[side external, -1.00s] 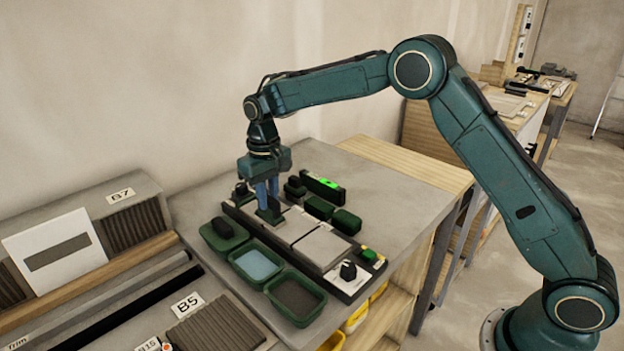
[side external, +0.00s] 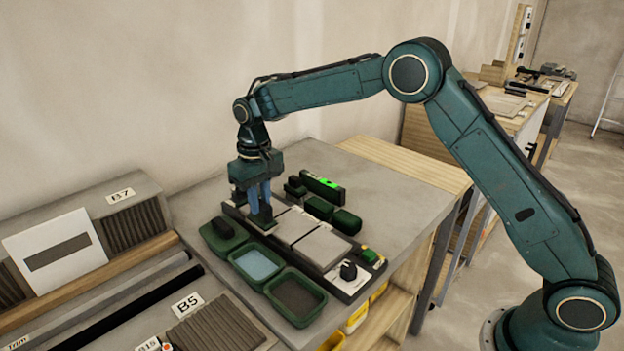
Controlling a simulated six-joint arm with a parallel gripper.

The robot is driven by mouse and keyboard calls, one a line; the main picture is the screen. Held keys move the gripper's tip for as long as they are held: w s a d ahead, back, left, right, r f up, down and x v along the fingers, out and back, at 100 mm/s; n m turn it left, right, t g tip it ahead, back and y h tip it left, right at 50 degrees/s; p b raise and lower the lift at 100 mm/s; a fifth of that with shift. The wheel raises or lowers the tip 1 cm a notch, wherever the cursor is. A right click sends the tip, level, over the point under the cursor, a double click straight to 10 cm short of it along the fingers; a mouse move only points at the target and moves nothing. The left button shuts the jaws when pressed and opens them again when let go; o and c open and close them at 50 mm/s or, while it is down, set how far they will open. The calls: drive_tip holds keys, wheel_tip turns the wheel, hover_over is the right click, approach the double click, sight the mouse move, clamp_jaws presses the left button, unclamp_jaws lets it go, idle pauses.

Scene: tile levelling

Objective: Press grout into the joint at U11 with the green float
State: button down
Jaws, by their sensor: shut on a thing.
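My gripper (side external: 262,208) points down at the left part of the tile board (side external: 350,290). It is shut on the green float (side external: 262,223), whose lower edge is at or just above the board; I cannot tell if it touches. Two grey tiles, a nearer one (side external: 323,247) and a farther one (side external: 295,224), lie on the board to the right of the float, with a narrow joint between them. The joint under the float is hidden, and no U11 label is readable.
Green trays stand in front of the board: one with a dark block (side external: 222,229), one with blue water (side external: 257,265), one with dark grout (side external: 296,296). Green blocks (side external: 319,207) and a level with a green light (side external: 322,187) lie behind. The bench's right side is clear.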

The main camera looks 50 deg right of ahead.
drive_tip(key=shift+d, duration=0.2)
drive_tip(key=shift+d+f, duration=0.1)
drive_tip(key=shift+d, duration=0.85)
drive_tip(key=shift+d, duration=0.1)
drive_tip(key=shift+d, duration=1.05)
drive_tip(key=shift+d, duration=0.1)
drive_tip(key=shift+d, duration=1)
drive_tip(key=shift+d, duration=0.1)
drive_tip(key=shift+d, duration=1)
